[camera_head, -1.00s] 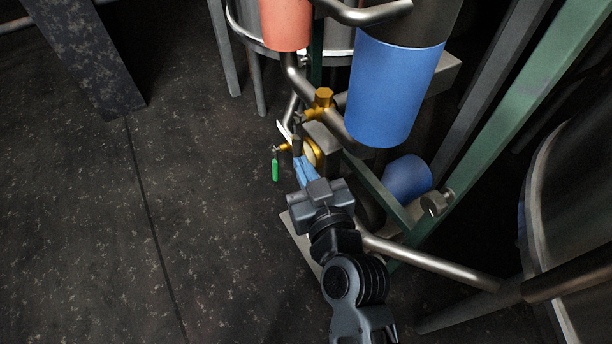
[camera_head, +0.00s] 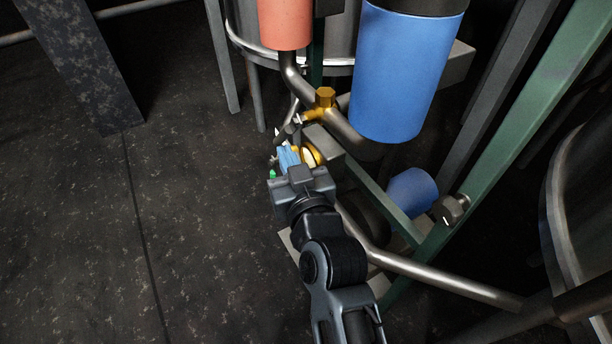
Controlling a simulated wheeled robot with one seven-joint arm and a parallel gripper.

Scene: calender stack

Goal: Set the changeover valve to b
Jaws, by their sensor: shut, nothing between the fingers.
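Brass valve fittings sit on the pipework between the red and blue canisters. One has a brass hexagonal cap (camera_head: 325,97); below it is a round brass disc (camera_head: 311,155) at a grey block. A dark grey lever-like part (camera_head: 288,131) stands left of them. I cannot tell for sure which part is the changeover valve's handle, and no letter marks can be read. My gripper (camera_head: 286,153), with blue fingers, is shut and empty just left of the disc and below the grey part. Contact cannot be told. A small green handle (camera_head: 273,174) is mostly hidden by my gripper.
The red canister (camera_head: 285,25) and blue canister (camera_head: 405,75) hang above. A smaller blue cylinder (camera_head: 410,190), green frame beams (camera_head: 520,130) and a steel pipe (camera_head: 440,277) crowd the right. The dark floor (camera_head: 70,230) at left is open.

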